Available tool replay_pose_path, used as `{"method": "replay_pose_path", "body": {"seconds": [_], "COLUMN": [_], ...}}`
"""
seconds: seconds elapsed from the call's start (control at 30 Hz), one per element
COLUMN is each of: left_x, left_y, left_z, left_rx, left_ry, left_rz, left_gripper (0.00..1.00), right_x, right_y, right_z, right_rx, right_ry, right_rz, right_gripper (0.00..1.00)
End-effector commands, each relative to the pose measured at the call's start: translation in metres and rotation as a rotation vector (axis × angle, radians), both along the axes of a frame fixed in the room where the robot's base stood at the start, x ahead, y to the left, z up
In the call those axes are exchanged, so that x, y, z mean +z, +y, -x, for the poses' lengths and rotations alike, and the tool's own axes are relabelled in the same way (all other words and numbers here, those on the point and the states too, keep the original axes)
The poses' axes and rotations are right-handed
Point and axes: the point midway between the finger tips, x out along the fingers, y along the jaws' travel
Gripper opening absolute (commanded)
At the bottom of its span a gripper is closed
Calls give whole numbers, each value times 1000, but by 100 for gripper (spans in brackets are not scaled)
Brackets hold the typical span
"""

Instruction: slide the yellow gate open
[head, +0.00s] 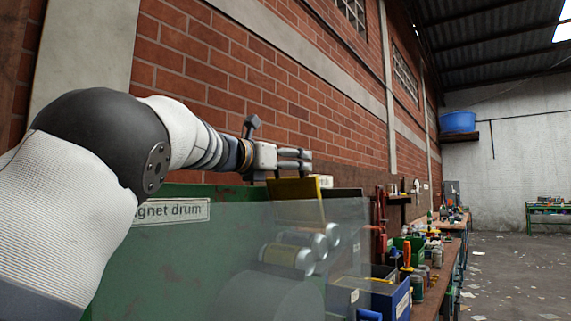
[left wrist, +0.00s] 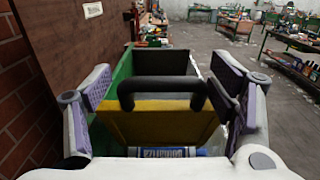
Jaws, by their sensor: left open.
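The yellow gate (head: 297,189) stands upright across the green machine, its top edge above the clear side panel. In the left wrist view the gate (left wrist: 155,126) has a black bar handle (left wrist: 165,84) along its top. My left gripper (head: 308,159) is above the gate in the head view. In the left wrist view my left gripper (left wrist: 165,92) is open, with one finger on each side of the handle. I cannot tell whether either finger touches it. My right gripper is not in view.
The green magnet drum machine (head: 170,260) has a clear panel (head: 230,235) with a few cans (head: 287,257) behind it. A brick wall (head: 240,80) runs close along the left. A blue bin (head: 388,300) and a cluttered bench lie beyond at the right; open floor is farther right.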

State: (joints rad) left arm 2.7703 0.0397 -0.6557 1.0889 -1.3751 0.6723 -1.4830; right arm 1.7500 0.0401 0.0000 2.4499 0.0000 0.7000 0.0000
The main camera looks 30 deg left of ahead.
Motion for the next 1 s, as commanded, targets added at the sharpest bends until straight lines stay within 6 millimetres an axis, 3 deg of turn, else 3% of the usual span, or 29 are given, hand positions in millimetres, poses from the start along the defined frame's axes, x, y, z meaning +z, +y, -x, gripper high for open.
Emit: {"method": "replay_pose_path", "body": {"seconds": [0.17, 0.4, 0.53, 0.7, 1.0], "left_x": [1, -1, -1, 0, 0], "left_y": [1, 7, 9, 10, 10], "left_z": [19, 84, 108, 120, 120], "left_rx": [1, 4, 3, 1, 1], "left_ry": [0, 4, 2, -1, -1], "left_rz": [2, -3, -2, -1, 0], "left_gripper": [77, 77, 77, 77, 77], "right_x": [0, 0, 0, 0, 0], "right_y": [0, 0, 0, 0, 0], "right_z": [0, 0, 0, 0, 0], "right_rx": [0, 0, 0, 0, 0], "right_ry": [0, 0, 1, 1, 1], "right_rz": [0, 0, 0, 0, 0], "right_gripper": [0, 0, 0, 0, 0]}}
